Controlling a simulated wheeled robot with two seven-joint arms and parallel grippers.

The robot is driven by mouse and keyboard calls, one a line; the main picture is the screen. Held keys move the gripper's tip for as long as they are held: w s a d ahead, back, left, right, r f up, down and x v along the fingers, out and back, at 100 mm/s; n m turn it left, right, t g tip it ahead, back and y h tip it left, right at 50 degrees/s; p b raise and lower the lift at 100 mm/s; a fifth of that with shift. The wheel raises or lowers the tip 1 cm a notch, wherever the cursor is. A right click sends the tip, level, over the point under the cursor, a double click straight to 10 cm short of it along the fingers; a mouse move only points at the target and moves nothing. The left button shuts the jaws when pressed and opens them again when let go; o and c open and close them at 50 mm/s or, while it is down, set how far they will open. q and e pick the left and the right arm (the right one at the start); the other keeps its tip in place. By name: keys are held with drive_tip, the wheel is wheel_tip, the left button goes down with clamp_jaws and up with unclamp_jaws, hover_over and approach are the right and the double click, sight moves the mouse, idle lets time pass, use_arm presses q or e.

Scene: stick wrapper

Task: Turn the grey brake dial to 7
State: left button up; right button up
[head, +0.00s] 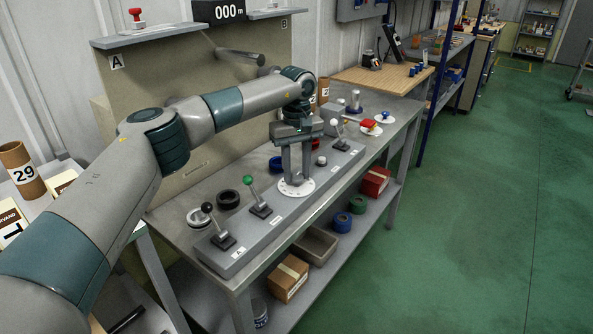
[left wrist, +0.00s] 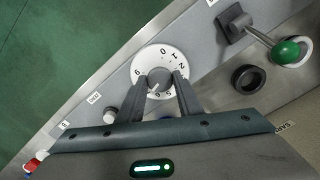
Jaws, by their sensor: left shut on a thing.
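The brake dial is a grey knob (left wrist: 159,78) on a white round scale plate (left wrist: 149,56). In the head view the plate (head: 297,190) lies on the grey control panel, under my left gripper (head: 297,180). My left gripper (left wrist: 160,84) points down with one finger on each side of the knob and is shut on it. In the left wrist view the 0, 1, 2 and 9 show at the far side. A pale mark on the knob points to the lower left. The fingers cover part of the scale, and I cannot read the number at the mark. My right gripper is out of view.
A green-knobbed lever (head: 251,183) and a black-knobbed lever (head: 210,213) stand left of the dial. A white-knobbed lever (head: 336,125) stands to the right. A black ring (head: 228,199) lies on the bench behind. The green floor (head: 470,210) at right is clear.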

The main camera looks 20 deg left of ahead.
sight(297, 175)
use_arm(q)
drive_tip(key=shift+r, duration=0.15)
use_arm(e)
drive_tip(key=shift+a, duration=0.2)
use_arm(q)
drive_tip(key=o, duration=1)
drive_tip(key=shift+o, duration=0.2)
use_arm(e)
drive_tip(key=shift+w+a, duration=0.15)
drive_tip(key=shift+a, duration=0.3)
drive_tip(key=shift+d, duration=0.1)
use_arm(q)
drive_tip(key=shift+r, duration=0.6)
wheel_tip(297, 175, up, 16)
drive_tip(key=b, duration=0.1)
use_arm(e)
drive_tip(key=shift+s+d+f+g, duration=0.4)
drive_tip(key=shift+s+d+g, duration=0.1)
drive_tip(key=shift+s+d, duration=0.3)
